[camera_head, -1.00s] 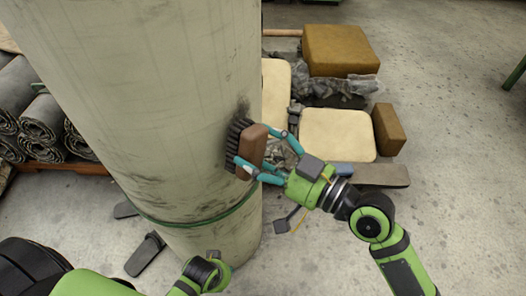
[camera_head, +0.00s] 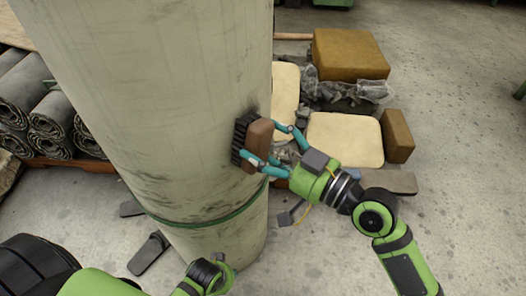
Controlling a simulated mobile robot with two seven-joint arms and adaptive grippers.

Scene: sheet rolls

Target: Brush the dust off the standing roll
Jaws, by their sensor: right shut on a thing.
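The standing roll (camera_head: 160,110) is a tall, pale grey-green cylinder left of centre, with a green band (camera_head: 215,218) around its lower part. Dark dust smudges show on its surface, some beside the brush and some lower down. My right gripper (camera_head: 268,148) is shut on a brush (camera_head: 257,146) with a brown back and dark bristles. The bristles face the roll's right side and appear to touch it. My left arm shows at the bottom, and the left gripper (camera_head: 218,272) is only partly in view near the roll's foot; its jaws cannot be made out.
Rolled grey sheets (camera_head: 50,125) lie on a low wooden support at the left. A brown block (camera_head: 348,55), cream pads (camera_head: 345,140) and a smaller brown block (camera_head: 397,135) lie behind and right of the roll. Open concrete floor is at the right.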

